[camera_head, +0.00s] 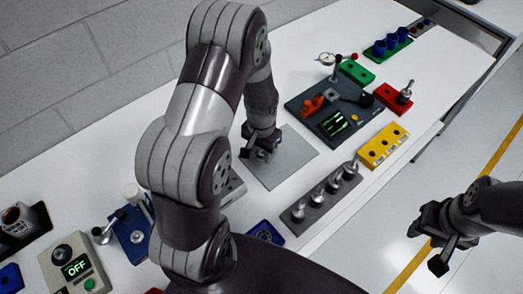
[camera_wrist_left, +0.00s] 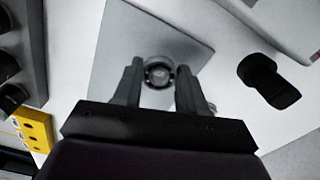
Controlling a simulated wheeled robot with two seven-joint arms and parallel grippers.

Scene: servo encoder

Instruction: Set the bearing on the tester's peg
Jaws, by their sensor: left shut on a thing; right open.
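My left gripper (camera_head: 262,148) reaches down over a flat grey plate (camera_head: 292,163) in the middle of the table. In the left wrist view its two fingers (camera_wrist_left: 160,88) are shut on a small round ring-like metal part, the bearing (camera_wrist_left: 160,72), with the plate under it. In the head view the gripper mostly hides the bearing. A dark board (camera_head: 307,103) with a green-lit display, an orange part and a dial gauge stands beyond the plate; it looks like the tester. I cannot make out its peg clearly. My right gripper (camera_head: 437,242) is open and empty, off the table's right side.
A grey strip (camera_head: 312,211) with several metal knobs lies in front of the plate. Yellow (camera_head: 382,147), red (camera_head: 392,98) and green (camera_head: 356,73) blocks line the right side. A box reading OFF (camera_head: 75,268) and a blue fixture (camera_head: 132,236) stand at left.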

